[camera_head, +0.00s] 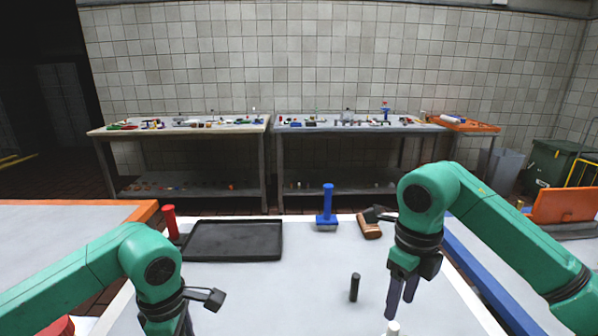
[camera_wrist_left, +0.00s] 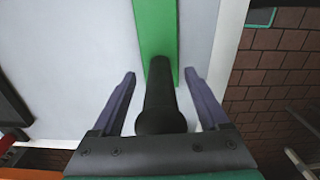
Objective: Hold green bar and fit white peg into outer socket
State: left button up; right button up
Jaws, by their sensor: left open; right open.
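The green bar (camera_wrist_left: 156,28) lies on the pale table in the left wrist view; it is not seen in the head view. A dark peg (camera_wrist_left: 159,95) stands at the bar's near end, between the fingers of my open left gripper (camera_wrist_left: 160,74), with gaps on both sides. The left fingers are out of the head view. The white peg (camera_head: 393,328) shows only its top at the bottom edge of the head view. My right gripper (camera_head: 398,307) is open, pointing down just above and beside the white peg. The outer socket cannot be made out.
A black peg (camera_head: 354,287) stands left of my right gripper. The table's middle is clear.

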pick_arm(q)
notch_tip(320, 180, up, 9)
jog(key=p, duration=0.6)
jog(key=shift+r, duration=0.1)
jog(key=o, duration=0.4)
jog(key=shift+c, duration=0.2)
